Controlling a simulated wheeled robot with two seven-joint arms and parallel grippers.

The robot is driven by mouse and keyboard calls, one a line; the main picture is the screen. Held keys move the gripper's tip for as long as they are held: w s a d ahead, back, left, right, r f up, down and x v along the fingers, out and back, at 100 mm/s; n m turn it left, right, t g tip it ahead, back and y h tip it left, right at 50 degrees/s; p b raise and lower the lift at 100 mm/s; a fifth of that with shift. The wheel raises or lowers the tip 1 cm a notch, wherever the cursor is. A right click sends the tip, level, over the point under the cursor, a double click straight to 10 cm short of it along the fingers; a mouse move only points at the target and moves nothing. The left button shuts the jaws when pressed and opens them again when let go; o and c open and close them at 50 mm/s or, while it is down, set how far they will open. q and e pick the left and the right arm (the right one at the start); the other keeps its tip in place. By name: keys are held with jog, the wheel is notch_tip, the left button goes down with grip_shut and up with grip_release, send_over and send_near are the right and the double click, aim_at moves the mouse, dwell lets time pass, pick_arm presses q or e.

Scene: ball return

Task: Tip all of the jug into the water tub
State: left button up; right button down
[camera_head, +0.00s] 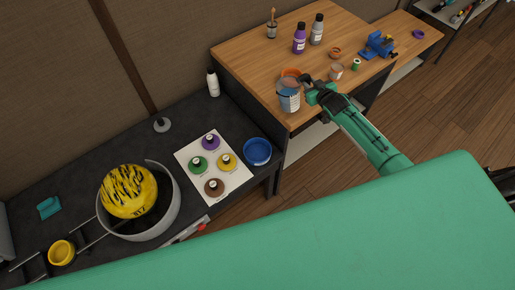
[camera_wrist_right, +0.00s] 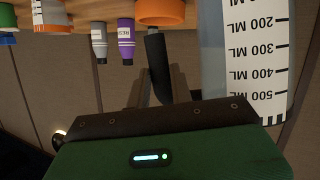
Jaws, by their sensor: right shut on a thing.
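The jug (camera_head: 288,98) is a bluish container at the near left corner of the wooden table, and it looks upright. In the wrist view the jug (camera_wrist_right: 255,65) shows a white ML scale, upside down in that picture. My right gripper (camera_head: 309,88) is at the jug's right side, shut on its dark handle (camera_wrist_right: 158,65). I cannot tell whether the jug touches the tabletop. The blue round tub (camera_head: 257,151), likely the water tub, sits on the dark bench, below and left of the jug. My left gripper is out of view.
An orange cup (camera_head: 291,73) stands just behind the jug. Purple (camera_head: 299,40) and grey (camera_head: 317,30) bottles and a blue vise (camera_head: 378,46) are farther back. A grey ring bin (camera_head: 165,215) holds a yellow ball.

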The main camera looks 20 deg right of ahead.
aim_at(297, 83)
jog(key=a+r+n+b, duration=0.1)
jog(key=a+r+n+t+h+b, duration=0.1)
jog(key=a, duration=0.1)
jog(key=s+a+r+n+b, duration=0.1)
jog(key=a, duration=0.1)
jog(key=shift+s+t+h, duration=0.1)
jog(key=shift+t+h, duration=0.2)
jog(key=shift+h, duration=0.1)
jog(key=shift+s+a+r+n+b, duration=0.25)
jog(key=shift+a+r+n+b, duration=0.2)
jog(key=shift+n+b, duration=0.25)
jog(key=shift+s+a+r+n+t+h+b, duration=0.15)
jog(key=shift+a+n+t+h+b, duration=0.25)
jog(key=shift+b, duration=0.5)
jog(key=shift+s+a+f+n+t+b, duration=0.15)
jog(key=shift+a+n+b, duration=0.25)
jog(key=shift+b, duration=0.55)
jog(key=shift+a+f+n+t+b, duration=0.2)
jog(key=shift+a+n+b, duration=0.2)
jog(key=shift+b, duration=0.5)
jog(key=shift+s+a+n+t+b, duration=0.25)
jog(key=shift+a+n+t+b, duration=0.2)
jog(key=shift+a+n+b, duration=0.9)
jog(key=shift+s+a+h+b, duration=0.15)
jog(key=shift+h+b, duration=0.15)
jog(key=shift+b, duration=0.7)
